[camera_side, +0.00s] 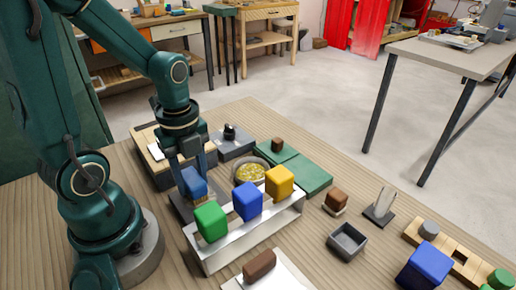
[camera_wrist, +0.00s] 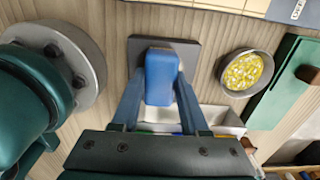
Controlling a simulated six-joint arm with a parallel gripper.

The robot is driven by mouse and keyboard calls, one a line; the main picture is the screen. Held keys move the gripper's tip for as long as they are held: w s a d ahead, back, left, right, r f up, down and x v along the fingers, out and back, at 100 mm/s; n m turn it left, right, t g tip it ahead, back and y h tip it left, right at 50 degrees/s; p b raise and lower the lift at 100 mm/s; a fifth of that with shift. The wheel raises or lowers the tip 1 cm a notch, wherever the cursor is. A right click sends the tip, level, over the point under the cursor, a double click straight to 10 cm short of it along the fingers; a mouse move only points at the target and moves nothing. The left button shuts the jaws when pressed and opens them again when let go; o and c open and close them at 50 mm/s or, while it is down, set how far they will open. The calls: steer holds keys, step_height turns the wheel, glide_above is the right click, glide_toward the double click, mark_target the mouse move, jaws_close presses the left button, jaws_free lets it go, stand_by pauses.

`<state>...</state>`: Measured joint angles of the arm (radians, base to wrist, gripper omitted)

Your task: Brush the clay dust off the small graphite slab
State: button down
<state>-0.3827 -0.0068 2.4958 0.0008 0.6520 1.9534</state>
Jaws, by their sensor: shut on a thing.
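My gripper (camera_side: 191,170) is shut on a blue block-shaped brush (camera_side: 194,184). The brush also shows between the fingers in the wrist view (camera_wrist: 160,78). Its underside and any bristles are hidden. The small graphite slab (camera_side: 181,208) is a dark flat square on the table, directly below the brush. The slab (camera_wrist: 189,50) shows around the brush's far end in the wrist view. The brush is over or on the slab; I cannot tell whether they touch. No clay dust can be made out on the visible part of the slab.
A white rack (camera_side: 225,252) with green, blue and yellow blocks stands close in front of the slab. A bowl of yellow bits (camera_side: 249,170) is to the right, by a green mat (camera_side: 314,176). A grey tray (camera_side: 347,242) and a brown block (camera_side: 338,201) stand farther right.

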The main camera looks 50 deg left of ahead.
mark_target(201, 190)
steer(key=shift+d+f, duration=0.2)
steer(key=shift+d, duration=0.35)
steer(key=shift+d+r, duration=0.15)
steer(key=shift+d, duration=1.65)
steer(key=shift+a, duration=0.4)
steer(key=shift+a+f, duration=0.2)
steer(key=shift+a, duration=0.4)
steer(key=shift+a+r, duration=0.2)
steer(key=shift+a, duration=2.2)
steer(key=shift+w+a+f, duration=0.1)
steer(key=shift+w, duration=0.35)
steer(key=shift+d, duration=3.5)
steer(key=shift+a, duration=1)
steer(key=shift+a+f, duration=0.1)
steer(key=shift+a, duration=2.45)
step_height(201, 190, up, 7)
steer(key=shift+d+r, duration=0.1)
steer(key=shift+s+r, duration=0.1)
steer(key=shift+r, duration=0.45)
